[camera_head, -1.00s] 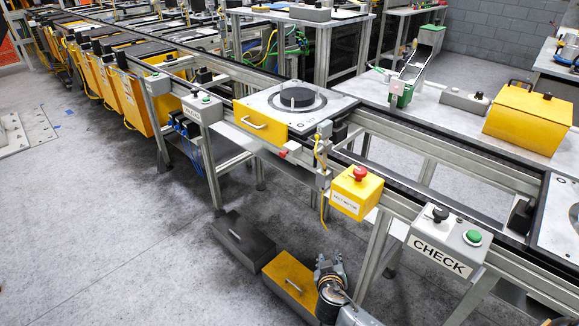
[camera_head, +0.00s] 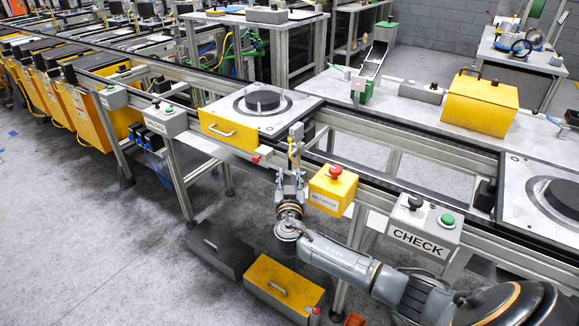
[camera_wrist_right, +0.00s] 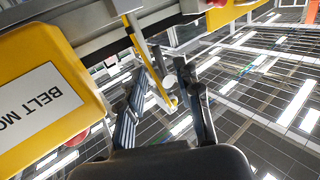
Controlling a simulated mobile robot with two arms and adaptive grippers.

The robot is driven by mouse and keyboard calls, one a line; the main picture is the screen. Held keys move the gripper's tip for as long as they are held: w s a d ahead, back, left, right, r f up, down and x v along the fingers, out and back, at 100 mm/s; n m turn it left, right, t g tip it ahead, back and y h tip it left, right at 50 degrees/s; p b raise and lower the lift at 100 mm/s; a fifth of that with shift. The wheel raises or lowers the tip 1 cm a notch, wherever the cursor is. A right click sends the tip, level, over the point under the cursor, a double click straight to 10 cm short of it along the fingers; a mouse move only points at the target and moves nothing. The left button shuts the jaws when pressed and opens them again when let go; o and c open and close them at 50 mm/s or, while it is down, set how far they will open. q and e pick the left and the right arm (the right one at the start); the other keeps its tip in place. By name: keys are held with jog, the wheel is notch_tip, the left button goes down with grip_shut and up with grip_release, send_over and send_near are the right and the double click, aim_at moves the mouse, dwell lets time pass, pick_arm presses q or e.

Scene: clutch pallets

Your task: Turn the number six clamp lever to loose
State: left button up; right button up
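No lever with a readable number six shows. The nearest pallet (camera_head: 287,122) on the belt has a black disc (camera_head: 262,101) and a yellow front with a handle (camera_head: 222,131). A small red-ended part (camera_head: 262,154) sits by its right front corner; I cannot tell whether it is a clamp lever. My right gripper (camera_head: 290,184) is upright below the sensor bracket (camera_head: 295,145), left of the yellow emergency-stop box (camera_head: 333,188). In the right wrist view its fingers (camera_wrist_right: 168,84) are apart, with a thin yellow cable (camera_wrist_right: 138,45) between or behind them. My left gripper is out of view.
The "BELT MOTOR" label (camera_wrist_right: 38,103) is close at the left in the wrist view. The CHECK box (camera_head: 424,226) stands right of the stop box. Open floor extends left.

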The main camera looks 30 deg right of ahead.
aim_at(290, 165)
jog(key=shift+x, duration=1.75)
jog(key=shift+c, duration=0.4)
grip_shut()
